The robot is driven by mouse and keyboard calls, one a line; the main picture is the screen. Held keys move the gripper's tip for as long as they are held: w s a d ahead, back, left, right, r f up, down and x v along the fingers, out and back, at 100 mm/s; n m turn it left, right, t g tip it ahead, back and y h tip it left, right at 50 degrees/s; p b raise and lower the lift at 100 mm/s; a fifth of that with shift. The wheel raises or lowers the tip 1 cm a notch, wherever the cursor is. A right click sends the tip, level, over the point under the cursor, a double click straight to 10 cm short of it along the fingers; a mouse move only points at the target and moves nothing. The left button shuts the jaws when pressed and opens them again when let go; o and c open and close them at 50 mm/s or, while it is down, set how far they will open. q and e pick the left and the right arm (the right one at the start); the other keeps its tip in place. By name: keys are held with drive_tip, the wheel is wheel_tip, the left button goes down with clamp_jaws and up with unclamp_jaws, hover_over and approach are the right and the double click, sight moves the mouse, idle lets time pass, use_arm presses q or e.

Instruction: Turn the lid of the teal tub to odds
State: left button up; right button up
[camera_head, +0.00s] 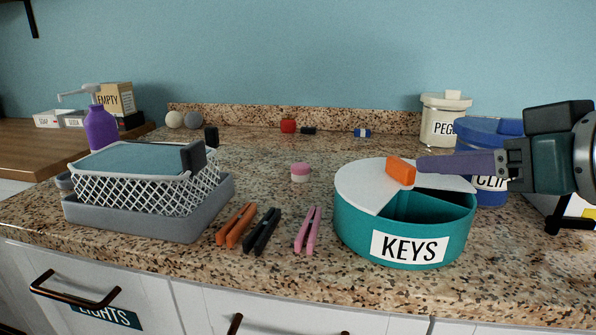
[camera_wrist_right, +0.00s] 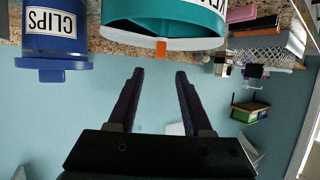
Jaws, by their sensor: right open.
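The teal tub (camera_head: 352,225) stands at the right of the granite counter, with a KEYS label (camera_head: 409,248) facing me. Its white lid (camera_head: 362,182) has a wedge cut out at the front right, above and right of KEYS, showing a dark teal inside with a divider. I see no odds label. An orange knob (camera_head: 401,170) stands on the lid. My right gripper (camera_head: 420,166) comes in from the right, open, with purple fingertips close to the knob. In the right wrist view the knob (camera_wrist_right: 160,48) lies ahead, centred between the apart fingertips. My left gripper is out of view.
A blue CLIPS jar (camera_head: 490,190) and a cream PEGS jar (camera_head: 443,120) stand behind the tub. Orange, black and pink pegs (camera_head: 308,230) lie left of it. A white basket (camera_head: 145,185) in a grey tray is farther left.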

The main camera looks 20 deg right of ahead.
sight(404, 163)
drive_tip(key=b+x, duration=0.1)
drive_tip(key=x, duration=0.8)
drive_tip(key=shift+c, duration=0.3)
clamp_jaws()
idle(1.0)
